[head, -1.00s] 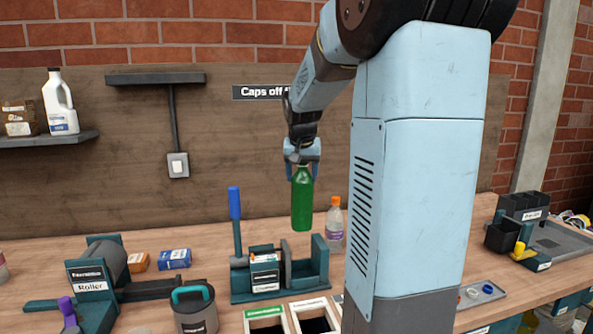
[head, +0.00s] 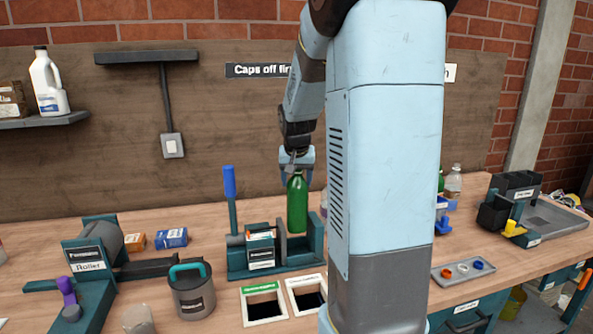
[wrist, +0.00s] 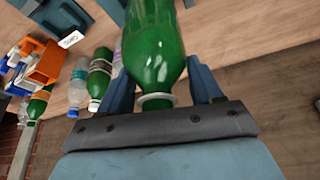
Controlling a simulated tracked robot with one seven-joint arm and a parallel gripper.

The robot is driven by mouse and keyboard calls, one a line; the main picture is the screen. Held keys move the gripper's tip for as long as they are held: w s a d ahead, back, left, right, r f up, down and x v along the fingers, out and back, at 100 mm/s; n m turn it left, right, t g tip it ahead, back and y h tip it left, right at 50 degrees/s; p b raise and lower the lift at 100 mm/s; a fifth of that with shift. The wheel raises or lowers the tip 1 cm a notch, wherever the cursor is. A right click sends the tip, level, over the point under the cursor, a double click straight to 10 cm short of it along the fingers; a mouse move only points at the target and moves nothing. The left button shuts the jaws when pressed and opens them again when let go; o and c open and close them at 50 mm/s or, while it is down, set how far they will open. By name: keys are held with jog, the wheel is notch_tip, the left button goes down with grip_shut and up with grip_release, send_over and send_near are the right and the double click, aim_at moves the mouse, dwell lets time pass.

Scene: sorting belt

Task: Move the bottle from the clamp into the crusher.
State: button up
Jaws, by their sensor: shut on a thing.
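My gripper (head: 297,160) is shut on the neck of a green bottle (head: 297,205), which hangs upright without a cap. The wrist view shows the bottle (wrist: 153,45) between the two fingers (wrist: 158,92). The teal crusher (head: 240,268) with a raised blue lever stands on the bench. The bottle's base is over the gap between the crusher's plates; I cannot tell whether it touches the bed. A blue fixture (head: 441,216), perhaps the clamp, is partly hidden behind my arm column at the right.
Two framed openings (head: 264,321) lie in front of the crusher. A grey pot (head: 193,290) and the roller (head: 92,250) stand to its left. A tray of caps (head: 447,279) and a clear bottle (head: 453,183) are at the right. My column hides part of the bench.

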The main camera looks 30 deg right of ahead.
jog(key=shift+f, duration=4.3)
jog(key=shift+d, duration=0.1)
jog(key=shift+f, duration=0.7)
jog(key=o, duration=1.3)
jog(key=shift+o, duration=0.2)
